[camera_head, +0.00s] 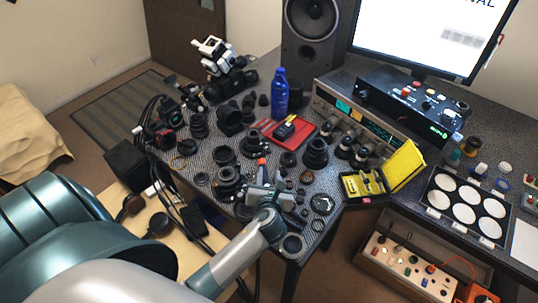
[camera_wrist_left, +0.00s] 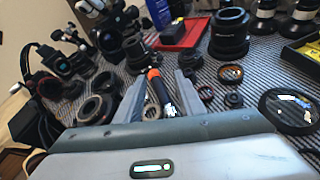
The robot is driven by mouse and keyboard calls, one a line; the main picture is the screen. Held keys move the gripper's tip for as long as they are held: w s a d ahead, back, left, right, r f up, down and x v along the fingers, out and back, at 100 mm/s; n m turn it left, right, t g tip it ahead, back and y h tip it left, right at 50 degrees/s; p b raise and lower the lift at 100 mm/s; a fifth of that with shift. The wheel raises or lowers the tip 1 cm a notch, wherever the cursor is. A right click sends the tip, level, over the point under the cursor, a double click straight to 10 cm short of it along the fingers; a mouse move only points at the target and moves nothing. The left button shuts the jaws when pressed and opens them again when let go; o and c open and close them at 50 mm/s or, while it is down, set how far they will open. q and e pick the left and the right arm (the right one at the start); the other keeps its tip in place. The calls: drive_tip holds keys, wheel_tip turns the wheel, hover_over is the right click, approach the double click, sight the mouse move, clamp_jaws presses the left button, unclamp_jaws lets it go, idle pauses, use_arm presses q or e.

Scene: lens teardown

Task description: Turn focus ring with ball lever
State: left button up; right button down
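My left gripper (camera_head: 268,190) is over the front part of the striped table mat, among lens parts. In the left wrist view its two grey fingers (camera_wrist_left: 160,88) stand apart with a gap between them. A dark lever-like piece with an orange tip (camera_wrist_left: 153,74) shows in that gap; its orange tip also shows in the head view (camera_head: 262,161). Clear space shows beside it, and I cannot tell whether a finger touches it. A black ringed lens barrel (camera_head: 228,182) stands just left of the gripper. Which part is the focus ring is unclear. My right gripper is not in view.
Lens barrels and loose rings crowd the mat around the gripper. A red tray (camera_head: 290,133), a blue bottle (camera_head: 280,92) and an open yellow case (camera_head: 362,184) stand farther off. The table's front edge (camera_head: 298,262) is close to the gripper.

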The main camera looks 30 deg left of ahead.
sight(269, 153)
use_arm(q)
drive_tip(key=x, duration=1.4)
drive_tip(key=shift+w+a+f+p, duration=0.1)
drive_tip(key=shift+w+f+p, duration=0.1)
drive_tip(key=shift+p, duration=0.15)
drive_tip(key=shift+r, duration=0.1)
clamp_jaws()
